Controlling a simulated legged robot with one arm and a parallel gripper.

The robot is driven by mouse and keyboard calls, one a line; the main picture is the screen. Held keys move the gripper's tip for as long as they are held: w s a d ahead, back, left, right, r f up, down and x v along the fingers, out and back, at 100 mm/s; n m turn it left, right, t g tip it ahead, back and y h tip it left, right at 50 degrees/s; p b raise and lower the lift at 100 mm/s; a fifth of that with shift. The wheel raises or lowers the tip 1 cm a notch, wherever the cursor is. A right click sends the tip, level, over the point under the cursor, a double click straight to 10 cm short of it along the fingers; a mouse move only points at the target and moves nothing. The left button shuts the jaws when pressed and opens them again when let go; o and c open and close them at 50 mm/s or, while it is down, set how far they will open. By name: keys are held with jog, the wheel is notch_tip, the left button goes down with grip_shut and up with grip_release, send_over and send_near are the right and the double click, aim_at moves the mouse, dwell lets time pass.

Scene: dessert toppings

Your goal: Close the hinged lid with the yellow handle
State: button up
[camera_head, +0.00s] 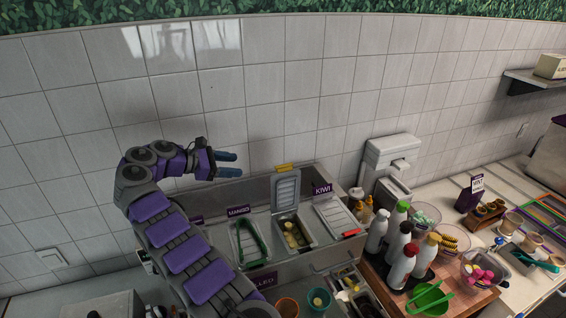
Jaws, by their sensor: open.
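The hinged lid (286,190) is a grey panel standing upright, open, at the back of the metal topping station. Its yellow handle (284,167) is at the top edge, against the tiled wall. Below the lid is an uncovered compartment (294,232) with pale yellow round pieces inside. My gripper (236,164) is open and empty, its two blue fingers pointing right. In the picture it is left of the yellow handle, apart from it, above the back of the station.
A lid with a red handle (350,232) lies closed to the right. Several bottles (402,268) stand on a wooden board at the right. A white dispenser (388,160) stands behind, by the tiled wall.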

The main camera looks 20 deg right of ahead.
aim_at(279, 169)
jog(key=shift+r+x, duration=0.15)
jog(key=shift+x, duration=0.75)
jog(key=shift+r+x, duration=0.1)
jog(key=shift+x, duration=0.75)
jog(key=shift+s+d+f, duration=0.1)
jog(key=shift+s+d, duration=0.05)
jog(key=b+x, duration=0.1)
jog(key=x, duration=1.2)
jog(key=shift+f+b, duration=0.2)
jog(key=shift+b, duration=0.15)
jog(key=shift+d+f+b, duration=0.2)
jog(key=shift+d+b, duration=0.3)
jog(key=shift+d, duration=0.15)
